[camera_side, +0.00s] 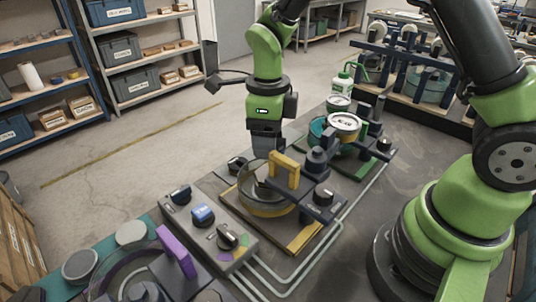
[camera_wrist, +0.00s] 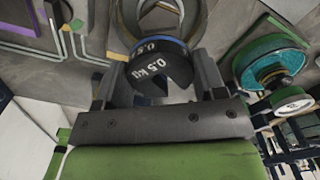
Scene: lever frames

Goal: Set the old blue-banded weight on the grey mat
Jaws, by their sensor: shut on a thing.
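The blue-banded weight (camera_wrist: 158,66) shows large in the wrist view. It is dark, carries white 0.5 kg lettering and has a blue band along its far upper edge. My gripper (camera_wrist: 157,80) is shut on it, with one finger on each side. In the side view my gripper (camera_side: 265,143) points down just behind the yellow lever handle (camera_side: 285,168), and I cannot clearly make out the weight there. Two round grey discs lie at the lower left, one (camera_side: 131,233) behind the other (camera_side: 80,266). I cannot tell whether either is the grey mat.
The yellow-handled lever frame stands close in front of my gripper. A control box with a blue knob (camera_side: 203,214) is to its left, and a purple handle (camera_side: 176,251) rises nearer.

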